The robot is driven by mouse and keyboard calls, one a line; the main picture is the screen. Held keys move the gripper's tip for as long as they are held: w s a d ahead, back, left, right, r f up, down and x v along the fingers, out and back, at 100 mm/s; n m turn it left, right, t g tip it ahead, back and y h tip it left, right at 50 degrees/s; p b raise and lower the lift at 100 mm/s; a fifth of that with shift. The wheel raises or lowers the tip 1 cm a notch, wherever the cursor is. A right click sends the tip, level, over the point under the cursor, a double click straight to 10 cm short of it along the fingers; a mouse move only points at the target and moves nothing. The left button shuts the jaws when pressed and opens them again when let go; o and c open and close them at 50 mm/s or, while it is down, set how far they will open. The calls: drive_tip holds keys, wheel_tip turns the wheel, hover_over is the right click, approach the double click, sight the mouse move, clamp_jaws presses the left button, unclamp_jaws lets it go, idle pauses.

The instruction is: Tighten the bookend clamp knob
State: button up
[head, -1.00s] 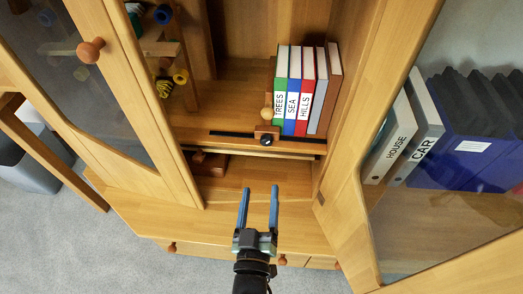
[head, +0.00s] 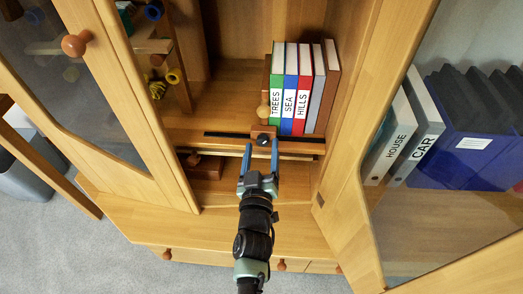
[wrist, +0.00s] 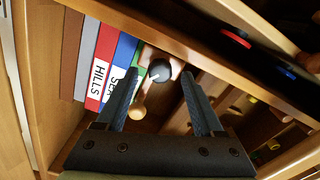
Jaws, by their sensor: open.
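The bookend clamp is a wooden block (head: 263,130) on a dark rail (head: 225,134) at the shelf front, left of a row of books (head: 297,90). Its black knob (head: 263,141) faces outward. In the wrist view the knob (wrist: 158,71) has a pale line on its face and sits between and beyond the fingertips. My gripper (head: 261,148) is open, its two blue fingers pointing at the knob, one to each side. The wrist view also shows my gripper (wrist: 160,80) with nothing held. I cannot tell whether the fingers touch the knob.
The cabinet's left door (head: 110,110) and right glass door (head: 440,190) stand open on either side. A wooden object (head: 205,166) lies in the compartment below the shelf. Binders (head: 405,140) show behind the right door. The shelf left of the clamp is mostly clear.

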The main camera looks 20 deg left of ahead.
drive_tip(key=shift+c, duration=0.2)
clamp_jaws()
drive_tip(key=shift+m, duration=0.4)
drive_tip(key=m, duration=0.4)
drive_tip(key=shift+m, duration=0.4)
drive_tip(key=m, duration=0.5)
drive_tip(key=shift+d+b, duration=0.1)
drive_tip(key=shift+b, duration=0.3)
drive_tip(key=shift+o, duration=0.2)
unclamp_jaws()
